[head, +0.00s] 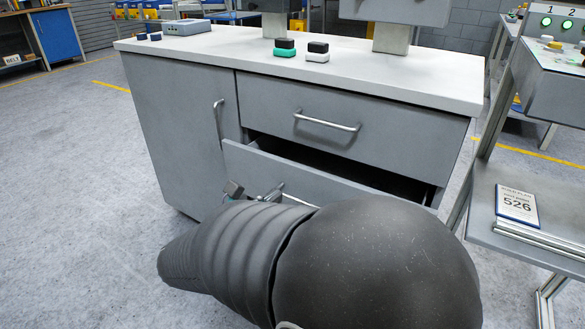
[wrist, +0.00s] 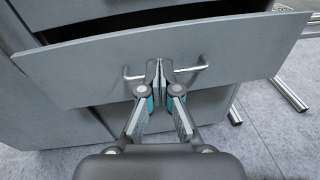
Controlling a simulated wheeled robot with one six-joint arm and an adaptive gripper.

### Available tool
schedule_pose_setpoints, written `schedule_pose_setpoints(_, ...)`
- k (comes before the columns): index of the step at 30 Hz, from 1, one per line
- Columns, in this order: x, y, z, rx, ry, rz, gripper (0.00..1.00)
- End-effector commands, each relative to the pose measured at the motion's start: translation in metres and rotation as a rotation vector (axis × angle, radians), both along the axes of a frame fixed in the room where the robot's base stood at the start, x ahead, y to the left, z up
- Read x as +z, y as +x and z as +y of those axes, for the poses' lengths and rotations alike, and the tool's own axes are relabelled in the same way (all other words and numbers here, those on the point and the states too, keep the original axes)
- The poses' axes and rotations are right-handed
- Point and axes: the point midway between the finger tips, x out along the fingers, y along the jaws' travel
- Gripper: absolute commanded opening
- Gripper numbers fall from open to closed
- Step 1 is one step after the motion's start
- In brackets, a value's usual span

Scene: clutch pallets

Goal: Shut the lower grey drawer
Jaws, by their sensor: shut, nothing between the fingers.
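The lower grey drawer (head: 240,161) stands partly pulled out of the grey cabinet (head: 180,128), with a dark gap above its front. In the head view my arm hides much of its front. In the wrist view the drawer front (wrist: 90,72) fills the upper middle, with its bar handle (wrist: 190,69) across it. My gripper (wrist: 159,68) is shut and empty, its fingertips in front of the middle of the handle. I cannot tell whether they touch it. In the head view part of my gripper (head: 258,196) shows close to the drawer front.
The upper drawer (head: 290,110) is shut, and so is the door with the upright handle (head: 218,122). Green and white blocks with black tops stand on the white worktop (head: 225,45). A metal stand with a 526 card (head: 517,206) is close on the right. Floor at left is clear.

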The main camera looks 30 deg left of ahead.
Motion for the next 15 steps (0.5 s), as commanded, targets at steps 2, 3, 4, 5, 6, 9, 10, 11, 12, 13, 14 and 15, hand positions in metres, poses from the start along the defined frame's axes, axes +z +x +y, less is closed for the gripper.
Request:
schedule_pose_setpoints(2,-0.005,-0.015,0.025,0.059,-0.045,-0.03,0.0)
schedule_pose_setpoints(3,-0.006,-0.019,0.032,0.078,-0.059,-0.044,0.0)
schedule_pose_setpoints(4,-0.006,-0.022,0.036,0.088,-0.068,-0.051,0.0)
schedule_pose_setpoints(5,-0.007,-0.023,0.039,0.096,-0.074,-0.056,0.0)
schedule_pose_setpoints(6,-0.007,-0.023,0.042,0.102,-0.079,-0.061,0.0)
schedule_pose_setpoints(9,-0.006,-0.016,0.043,0.105,-0.081,-0.064,0.0)
schedule_pose_setpoints(10,-0.006,-0.012,0.042,0.104,-0.081,-0.064,0.0)
schedule_pose_setpoints(11,-0.006,-0.008,0.041,0.103,-0.081,-0.062,0.0)
schedule_pose_setpoints(12,-0.006,-0.002,0.041,0.103,-0.082,-0.063,0.0)
schedule_pose_setpoints(13,-0.006,0.004,0.04,0.102,-0.082,-0.063,0.0)
schedule_pose_setpoints(14,-0.006,0.009,0.039,0.101,-0.081,-0.062,0.0)
schedule_pose_setpoints(15,-0.006,0.016,0.039,0.102,-0.08,-0.062,0.0)
